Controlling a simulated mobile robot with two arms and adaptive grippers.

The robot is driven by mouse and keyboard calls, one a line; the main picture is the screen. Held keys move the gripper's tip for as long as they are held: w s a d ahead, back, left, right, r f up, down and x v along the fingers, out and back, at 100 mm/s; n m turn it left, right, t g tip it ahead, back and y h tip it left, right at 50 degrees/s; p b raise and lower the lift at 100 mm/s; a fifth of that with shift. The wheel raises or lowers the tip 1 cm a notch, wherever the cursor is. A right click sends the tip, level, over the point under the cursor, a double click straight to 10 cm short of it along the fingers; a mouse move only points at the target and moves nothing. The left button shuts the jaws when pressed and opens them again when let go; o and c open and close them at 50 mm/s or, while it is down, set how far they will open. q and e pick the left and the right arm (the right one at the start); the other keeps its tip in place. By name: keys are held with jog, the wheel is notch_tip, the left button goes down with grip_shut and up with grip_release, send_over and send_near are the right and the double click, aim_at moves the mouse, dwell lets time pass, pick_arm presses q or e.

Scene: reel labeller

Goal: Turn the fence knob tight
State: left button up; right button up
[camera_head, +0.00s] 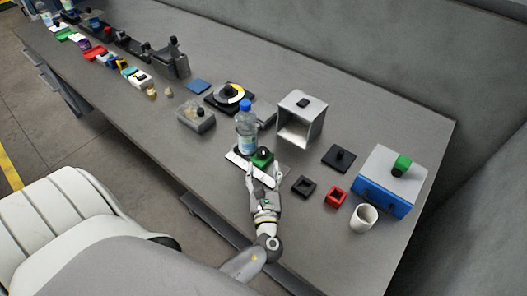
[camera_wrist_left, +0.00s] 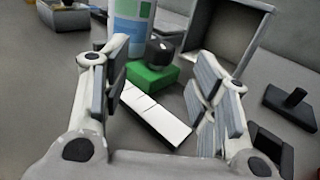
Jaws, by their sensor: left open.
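The fence knob (camera_head: 264,151) is a round black knob on top of a green block (camera_head: 262,161). The green block sits on a white rail (camera_head: 236,158) with dark cross lines, lying on the bench. In the left wrist view the knob (camera_wrist_left: 161,52) and the green block (camera_wrist_left: 150,77) show between the fingers and beyond them. My left gripper (camera_head: 264,171) is open and empty, its fingers spread on the near side of the block. No contact with the knob is visible. My right gripper is in neither view.
A water bottle (camera_head: 246,129) with a blue cap stands close behind the green block. A grey open box (camera_head: 302,106) stands behind to the right. Black (camera_head: 303,187) and red (camera_head: 335,197) square pieces and a white cup (camera_head: 363,218) are at right.

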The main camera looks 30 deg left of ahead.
aim_at(262, 156)
pick_arm(q)
jog(key=p+x, duration=0.1)
jog(key=x, duration=0.5)
jog(key=shift+d, duration=0.1)
jog(key=c, duration=1)
jog(key=shift+s+f, duration=0.1)
